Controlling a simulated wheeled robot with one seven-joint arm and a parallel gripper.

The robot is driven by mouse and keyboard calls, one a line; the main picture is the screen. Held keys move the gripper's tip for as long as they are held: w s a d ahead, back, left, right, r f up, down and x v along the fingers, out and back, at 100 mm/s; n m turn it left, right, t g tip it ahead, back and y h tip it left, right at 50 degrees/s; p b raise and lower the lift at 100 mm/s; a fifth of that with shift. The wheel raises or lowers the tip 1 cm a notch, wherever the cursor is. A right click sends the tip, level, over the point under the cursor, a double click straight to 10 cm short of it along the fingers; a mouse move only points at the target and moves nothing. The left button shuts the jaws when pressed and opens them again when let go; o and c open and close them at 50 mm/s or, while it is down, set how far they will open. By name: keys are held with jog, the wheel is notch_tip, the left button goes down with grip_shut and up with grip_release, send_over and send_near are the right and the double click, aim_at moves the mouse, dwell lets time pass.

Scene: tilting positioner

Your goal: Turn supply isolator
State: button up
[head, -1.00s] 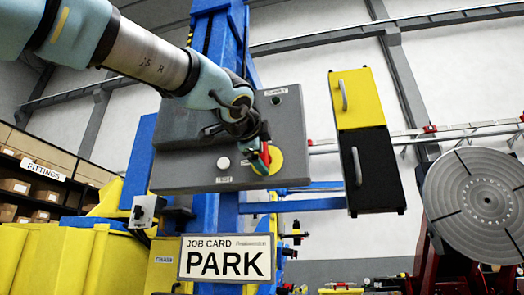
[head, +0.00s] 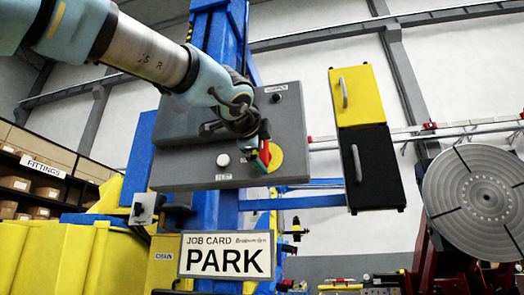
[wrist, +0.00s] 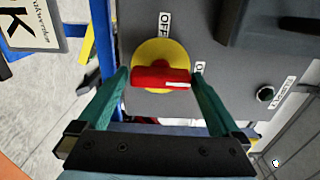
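The supply isolator is a red handle (wrist: 160,78) on a yellow round plate (wrist: 158,52) on the grey panel. In the wrist view its bar lies level and its white mark faces a partly hidden label starting with O. In the head view my gripper (head: 262,155) partly covers the red handle (head: 265,151) on the grey panel (head: 185,165).
A dark knob or lamp (wrist: 265,94) labelled SUPPLY is on the panel. A white button (head: 223,160) is beside the isolator. A job card reading PARK (head: 228,255) hangs below. A yellow and black cabinet (head: 357,100) and a round slotted table (head: 480,190) stand right.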

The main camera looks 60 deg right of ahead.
jog(key=shift+a, duration=0.1)
jog(key=b+v, duration=0.3)
jog(key=v, duration=0.7)
jog(key=shift+s+a, duration=0.15)
jog(key=shift+a, duration=0.15)
